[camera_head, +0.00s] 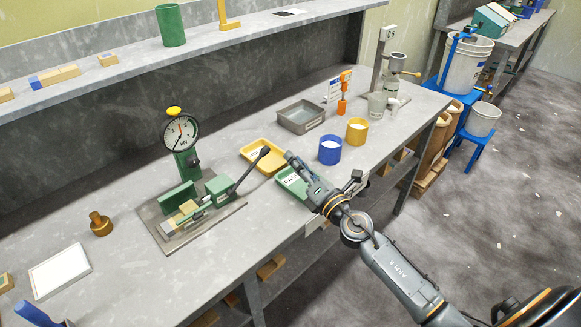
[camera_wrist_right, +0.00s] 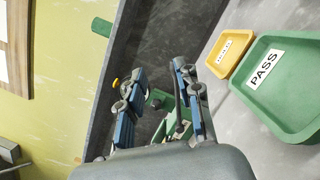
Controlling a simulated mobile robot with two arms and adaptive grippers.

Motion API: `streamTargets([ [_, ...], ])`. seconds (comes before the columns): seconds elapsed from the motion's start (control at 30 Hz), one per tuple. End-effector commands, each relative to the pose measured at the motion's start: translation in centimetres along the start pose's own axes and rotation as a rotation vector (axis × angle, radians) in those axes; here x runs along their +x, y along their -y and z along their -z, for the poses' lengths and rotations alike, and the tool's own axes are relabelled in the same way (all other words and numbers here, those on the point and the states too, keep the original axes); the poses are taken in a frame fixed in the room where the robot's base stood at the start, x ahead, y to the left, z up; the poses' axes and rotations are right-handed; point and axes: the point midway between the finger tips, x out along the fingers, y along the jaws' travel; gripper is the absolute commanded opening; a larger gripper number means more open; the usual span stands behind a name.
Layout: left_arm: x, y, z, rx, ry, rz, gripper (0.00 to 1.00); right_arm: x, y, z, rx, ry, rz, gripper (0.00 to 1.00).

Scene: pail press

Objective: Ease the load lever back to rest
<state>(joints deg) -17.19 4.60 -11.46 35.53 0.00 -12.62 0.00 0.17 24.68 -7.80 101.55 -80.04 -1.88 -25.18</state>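The load lever (camera_head: 250,167) has a black handle with a round knob and slants up to the right from the green press (camera_head: 207,205). The press sits on a grey base plate, with a small tan block in it. A round kN dial gauge (camera_head: 181,131) with a yellow top stands behind it. My right gripper (camera_head: 292,160) is just right of the lever knob, apart from it in the head view. In the right wrist view its two fingers (camera_wrist_right: 160,72) are spread with nothing held between them. Part of the green press (camera_wrist_right: 177,122) shows beyond them.
A green PASS tray (camera_head: 291,183) lies beneath my right gripper, with a yellow tray (camera_head: 258,153) behind it. Blue (camera_head: 330,150) and yellow (camera_head: 357,131) cups stand right. A brass piece (camera_head: 100,223) and a white pad (camera_head: 60,271) lie left of the press.

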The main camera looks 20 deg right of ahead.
Motion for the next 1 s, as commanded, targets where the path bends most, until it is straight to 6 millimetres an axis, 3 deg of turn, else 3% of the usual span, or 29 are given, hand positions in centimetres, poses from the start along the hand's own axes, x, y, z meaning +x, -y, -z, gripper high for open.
streamTargets([
  [0.1,0.0,0.0,0.0,0.0,0.0,0.0,0.4,1.4,1.0,1.3,-0.229,-0.137,-0.034,0.34],
  [0.23,0.0,0.0,0.0,0.0,0.0,0.0,0.4,1.9,1.9,2.1,-0.337,-0.21,-0.042,0.34],
  [0.47,0.2,0.0,0.0,0.0,0.0,0.0,0.4,3.6,1.9,2.7,-0.347,-0.218,-0.045,0.34],
  [0.9,2.1,0.0,-0.2,0.0,0.0,0.0,0.4,10.0,2.0,4.3,-0.344,-0.217,-0.045,0.34],
  [1.0,1.7,-0.1,-0.1,0.0,0.0,0.0,0.4,9.6,1.9,4.1,-0.345,-0.219,-0.043,0.14],
])
